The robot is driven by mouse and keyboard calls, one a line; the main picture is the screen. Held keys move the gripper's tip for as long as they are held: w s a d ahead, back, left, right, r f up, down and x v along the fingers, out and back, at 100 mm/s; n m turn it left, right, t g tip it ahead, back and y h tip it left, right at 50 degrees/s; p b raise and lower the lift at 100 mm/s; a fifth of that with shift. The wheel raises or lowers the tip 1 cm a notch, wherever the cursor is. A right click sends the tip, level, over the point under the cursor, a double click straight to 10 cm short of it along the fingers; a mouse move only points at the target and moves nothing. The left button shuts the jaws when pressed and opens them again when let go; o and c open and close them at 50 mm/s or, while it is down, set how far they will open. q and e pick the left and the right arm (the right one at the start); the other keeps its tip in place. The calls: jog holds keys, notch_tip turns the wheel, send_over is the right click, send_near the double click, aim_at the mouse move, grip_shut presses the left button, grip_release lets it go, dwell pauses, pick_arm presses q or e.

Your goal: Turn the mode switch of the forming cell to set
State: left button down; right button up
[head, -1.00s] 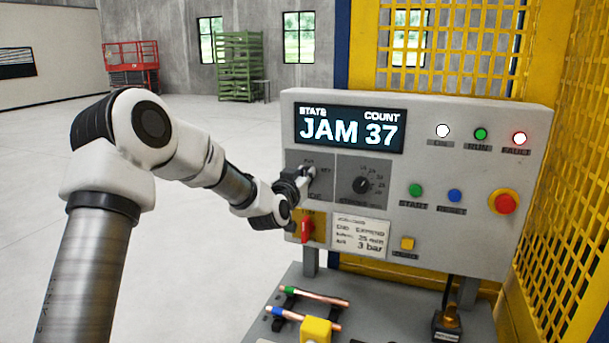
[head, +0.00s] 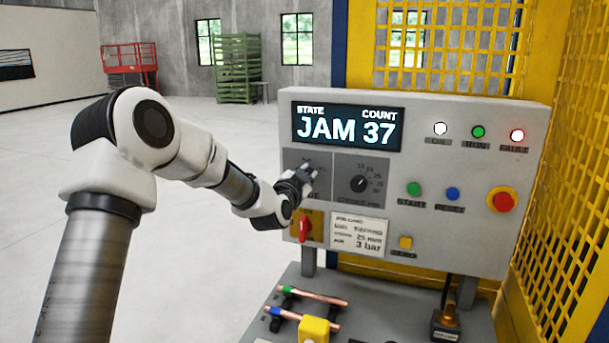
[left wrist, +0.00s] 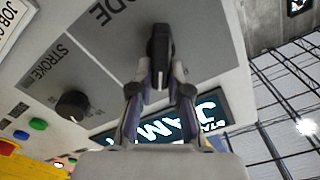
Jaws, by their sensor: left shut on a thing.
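The forming cell's grey control panel (head: 420,255) faces me, with a screen (head: 347,127) reading "JAM 37". The mode switch is a black knob (left wrist: 158,42) on a dark plate (left wrist: 110,35) marked "MODE"; in the head view my gripper hides it. My left gripper (head: 306,177) is at the switch plate at the panel's left. In the left wrist view, its two fingers (left wrist: 158,85) lie on either side of the knob and are closed on it. The gripper covers part of the plate's lettering, so I cannot read the switch position. My right gripper is not in view.
The stroke dial (head: 358,184) is just right of the switch, and a red handle (head: 305,229) sits just below. Buttons and a red emergency stop (head: 502,201) are further right. Below, copper tubes (head: 312,295) lie near a yellow block (head: 314,329). Yellow mesh guarding (head: 565,200) bounds the right.

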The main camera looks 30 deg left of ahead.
pick_arm(q)
jog(key=m, duration=0.5)
jog(key=shift+d+f, duration=0.2)
jog(key=shift+f, duration=0.05)
dwell(0.4)
jog(key=c, duration=1.3)
grip_release()
jog(key=shift+w, duration=0.1)
jog(key=shift+o, duration=0.9)
jog(key=shift+a, duration=0.15)
jog(key=shift+w+a+f, duration=0.15)
jog(key=shift+w+f, duration=0.05)
jog(key=v, duration=1.2)
